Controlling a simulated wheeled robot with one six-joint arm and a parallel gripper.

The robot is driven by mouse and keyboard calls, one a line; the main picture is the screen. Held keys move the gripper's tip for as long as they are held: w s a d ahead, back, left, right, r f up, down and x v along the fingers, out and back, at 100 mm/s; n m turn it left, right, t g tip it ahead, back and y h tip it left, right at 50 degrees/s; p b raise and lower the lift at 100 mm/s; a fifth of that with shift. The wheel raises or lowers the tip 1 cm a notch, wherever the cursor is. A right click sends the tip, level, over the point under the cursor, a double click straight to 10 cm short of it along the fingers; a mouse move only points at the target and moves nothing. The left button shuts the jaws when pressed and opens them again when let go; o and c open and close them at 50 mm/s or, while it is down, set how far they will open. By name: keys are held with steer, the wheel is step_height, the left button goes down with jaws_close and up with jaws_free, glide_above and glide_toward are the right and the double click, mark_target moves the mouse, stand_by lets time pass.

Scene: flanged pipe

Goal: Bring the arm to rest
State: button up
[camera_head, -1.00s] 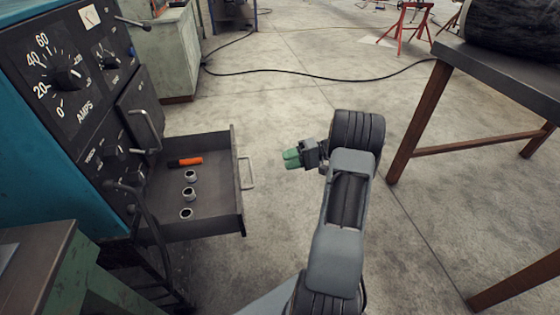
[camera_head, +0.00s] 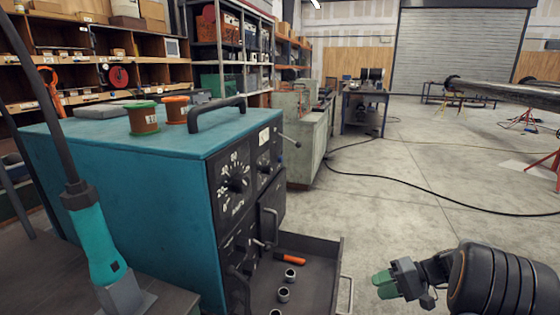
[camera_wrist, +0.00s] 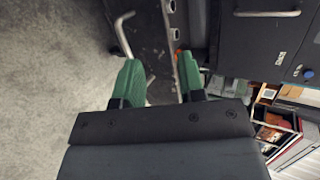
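My gripper (camera_head: 382,284) shows at the lower right of the head view, to the right of the open drawer's handle and apart from it. In the wrist view my gripper (camera_wrist: 160,62) has its two green fingers apart with nothing between them. The arm's dark, ribbed joint (camera_head: 505,280) fills the lower right corner of the head view, and the rest of the arm is out of frame.
The open drawer (camera_head: 318,295) of the teal welding machine (camera_head: 120,190) holds an orange-handled tool (camera_head: 289,258) and several metal rings. A black cable (camera_head: 400,187) crosses the floor. Spools (camera_head: 143,118) stand on the machine. Open floor (camera_head: 400,225) lies right of the drawer.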

steer(key=s+a+r+n+h+p, duration=0.1)
steer(key=s+a+r+h+p, duration=0.3)
steer(key=r+p, duration=0.3)
steer(key=s+a+r+n+t+h+p, duration=0.1)
steer(key=s+a+r+h+p, duration=0.3)
steer(key=r, duration=0.9)
steer(key=s+a+r+n+h+p, duration=0.1)
steer(key=s+a+r+h+p, duration=0.3)
steer(key=r+p, duration=0.6)
steer(key=shift+s+a+r+t+p, duration=0.2)
steer(key=shift+s+a+t+p, duration=0.15)
steer(key=shift+s, duration=0.85)
steer(key=shift+a, duration=0.1)
